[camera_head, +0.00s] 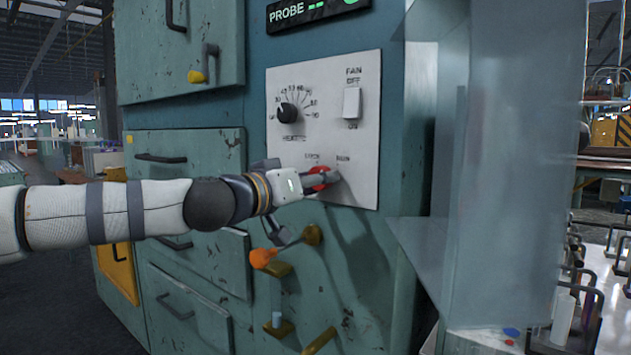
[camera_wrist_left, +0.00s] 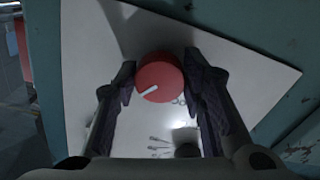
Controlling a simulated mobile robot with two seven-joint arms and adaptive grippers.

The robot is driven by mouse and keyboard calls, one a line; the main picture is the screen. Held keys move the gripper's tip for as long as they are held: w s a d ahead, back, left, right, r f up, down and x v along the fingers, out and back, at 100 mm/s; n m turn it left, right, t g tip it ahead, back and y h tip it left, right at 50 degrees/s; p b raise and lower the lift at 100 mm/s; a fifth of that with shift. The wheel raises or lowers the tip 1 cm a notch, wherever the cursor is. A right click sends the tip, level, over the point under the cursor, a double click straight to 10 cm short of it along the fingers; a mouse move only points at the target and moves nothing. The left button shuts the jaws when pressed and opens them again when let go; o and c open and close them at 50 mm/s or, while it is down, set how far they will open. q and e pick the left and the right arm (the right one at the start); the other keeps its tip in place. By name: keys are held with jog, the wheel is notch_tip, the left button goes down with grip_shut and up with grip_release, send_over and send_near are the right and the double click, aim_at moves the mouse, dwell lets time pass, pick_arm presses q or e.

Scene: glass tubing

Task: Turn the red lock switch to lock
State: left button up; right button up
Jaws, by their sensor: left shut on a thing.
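The red lock switch (camera_head: 319,179) is a round knob low on the white control panel (camera_head: 360,135). In the left wrist view the red knob (camera_wrist_left: 160,77) shows a white pointer line toward its lower left rim. My left gripper (camera_head: 325,180) reaches in from the left at the knob. In the left wrist view my left gripper's fingers (camera_wrist_left: 160,78) stand on both sides of the knob, shut on it. The fingers hide part of the knob and its labels in the head view. My right gripper is not in view.
A black heater dial (camera_head: 287,112) and a white fan switch (camera_head: 352,102) sit higher on the panel. An orange-tipped lever (camera_head: 263,258) projects below my left gripper. A grey sheet-metal guard (camera_head: 500,160) stands to the right.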

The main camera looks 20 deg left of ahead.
pick_arm(q)
jog(key=shift+d+r+n, duration=0.1)
jog(key=shift+n, duration=8)
jog(key=o, duration=1.2)
jog(key=shift+s, duration=0.1)
jog(key=shift+c, duration=0.2)
jog(key=shift+r, duration=0.1)
jog(key=v, duration=1.2)
